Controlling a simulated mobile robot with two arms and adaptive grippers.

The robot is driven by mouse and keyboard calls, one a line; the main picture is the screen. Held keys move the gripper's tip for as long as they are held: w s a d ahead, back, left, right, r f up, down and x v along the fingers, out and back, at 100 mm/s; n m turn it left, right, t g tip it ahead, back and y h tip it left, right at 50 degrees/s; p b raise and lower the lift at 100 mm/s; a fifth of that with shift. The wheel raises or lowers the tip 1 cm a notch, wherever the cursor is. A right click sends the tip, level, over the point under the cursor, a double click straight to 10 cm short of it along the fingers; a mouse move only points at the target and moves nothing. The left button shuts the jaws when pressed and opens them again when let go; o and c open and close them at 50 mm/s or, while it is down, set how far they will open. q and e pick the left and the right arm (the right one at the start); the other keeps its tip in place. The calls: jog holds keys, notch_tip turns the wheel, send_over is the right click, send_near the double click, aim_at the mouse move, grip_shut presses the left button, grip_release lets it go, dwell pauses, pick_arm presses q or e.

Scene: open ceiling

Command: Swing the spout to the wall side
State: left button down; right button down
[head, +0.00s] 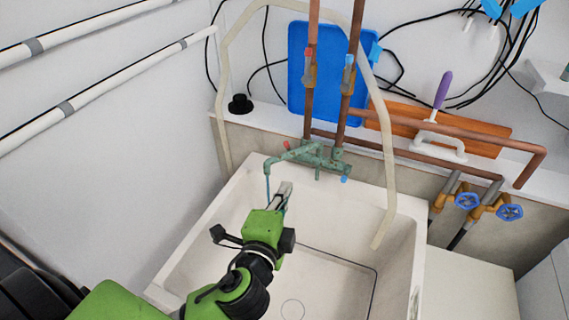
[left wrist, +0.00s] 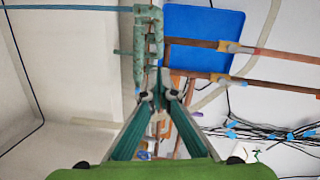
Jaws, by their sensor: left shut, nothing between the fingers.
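The green, weathered faucet (head: 322,158) is mounted at the back edge of the white sink, below two copper pipes. In the left wrist view, the green faucet (left wrist: 148,38) lies just beyond the fingertips (left wrist: 161,76). I cannot tell whether they touch it. My right gripper is not in view.
The sink (head: 408,240) surrounds the space below my left arm. A pale hose (head: 386,160) arches over the faucet into the sink. A blue board (head: 297,70), an orange board (head: 480,128) and a purple-handled brush (head: 442,92) stand behind. Blue valves (head: 467,200) are at right.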

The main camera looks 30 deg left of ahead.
aim_at(281, 159)
pick_arm(q)
jog(key=w+a+p, duration=0.1)
jog(key=w, duration=0.2)
jog(key=w+a+f+p, duration=0.1)
jog(key=w+a, duration=0.1)
jog(key=w, duration=0.1)
jog(key=w+a+p, duration=0.1)
jog(key=w, duration=0.2)
jog(key=shift+w+a+f, duration=0.15)
jog(key=shift+a+f, duration=0.2)
jog(key=shift+w+a+f, duration=0.1)
jog(key=shift+w+a, duration=0.4)
jog(key=shift+a, duration=0.4)
